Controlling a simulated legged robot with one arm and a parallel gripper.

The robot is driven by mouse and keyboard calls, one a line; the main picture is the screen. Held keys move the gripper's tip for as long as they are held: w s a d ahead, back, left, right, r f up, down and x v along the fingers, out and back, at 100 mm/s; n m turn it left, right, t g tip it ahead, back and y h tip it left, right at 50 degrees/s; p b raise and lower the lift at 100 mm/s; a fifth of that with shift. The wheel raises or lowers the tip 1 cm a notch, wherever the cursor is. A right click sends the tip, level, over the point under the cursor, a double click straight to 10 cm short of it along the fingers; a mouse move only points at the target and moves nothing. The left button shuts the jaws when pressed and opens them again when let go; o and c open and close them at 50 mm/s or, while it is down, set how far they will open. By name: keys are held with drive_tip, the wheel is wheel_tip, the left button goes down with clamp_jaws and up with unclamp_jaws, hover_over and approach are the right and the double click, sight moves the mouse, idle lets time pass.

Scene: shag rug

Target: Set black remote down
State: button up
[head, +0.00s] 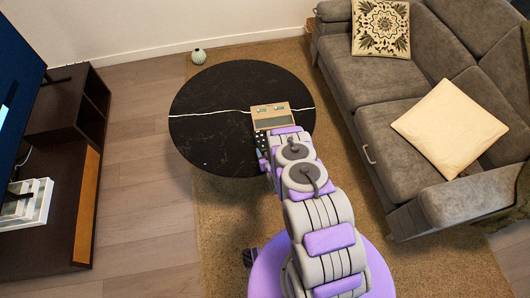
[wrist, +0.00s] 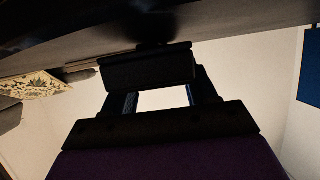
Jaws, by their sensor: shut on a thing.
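The black remote (head: 259,139) shows partly at the end of my arm in the head view, over the round black table (head: 215,110). My gripper (head: 264,155) is shut on it, and my arm hides part of the grip. In the wrist view, a dark block, seemingly the remote (wrist: 148,69), lies across the tips of my gripper (wrist: 160,92). The dark table surface (wrist: 230,18) is very close to it there. I cannot tell whether the remote touches the table.
A tan box-like object with a dark panel (head: 272,116) is on the table beside the remote. The table's left side is clear. A grey sofa (head: 365,75) with cushions stands right; a dark TV stand (head: 50,190) stands left. A small round vase (head: 198,56) is behind the table.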

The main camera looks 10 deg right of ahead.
drive_tip(key=shift+f, duration=0.15)
drive_tip(key=o, duration=0.7)
drive_tip(key=shift+f, duration=0.1)
drive_tip(key=shift+c, duration=0.2)
drive_tip(key=o, duration=0.5)
drive_tip(key=shift+c, duration=0.2)
drive_tip(key=shift+s+b, duration=0.15)
drive_tip(key=shift+b, duration=0.15)
